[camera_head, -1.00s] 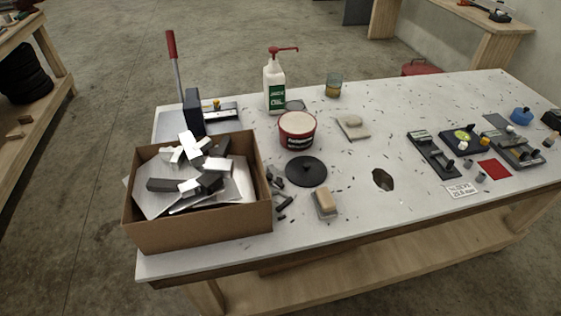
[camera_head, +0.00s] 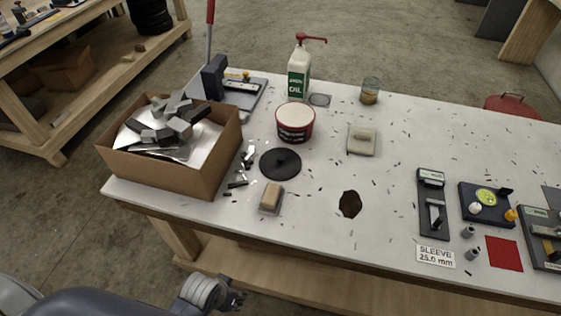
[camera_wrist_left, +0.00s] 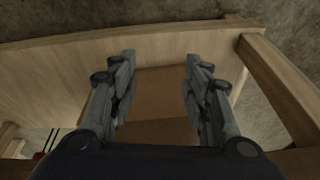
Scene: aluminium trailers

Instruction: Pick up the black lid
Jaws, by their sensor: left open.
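The black lid (camera_head: 280,163) lies flat on the white workbench (camera_head: 310,220). It is a round disc with a small knob in its middle. It sits in front of a red tub (camera_head: 295,122) and right of the cardboard box. My left gripper (camera_head: 238,300) is low at the bottom of the head view, in front of the bench edge and well apart from the lid. In the left wrist view the left gripper (camera_wrist_left: 158,75) has its two fingers spread, with nothing between them. The lid is not in the wrist view. My right gripper is not in view.
A cardboard box (camera_head: 165,178) of metal offcuts stands left of the lid. An oil bottle (camera_head: 299,75) stands behind.

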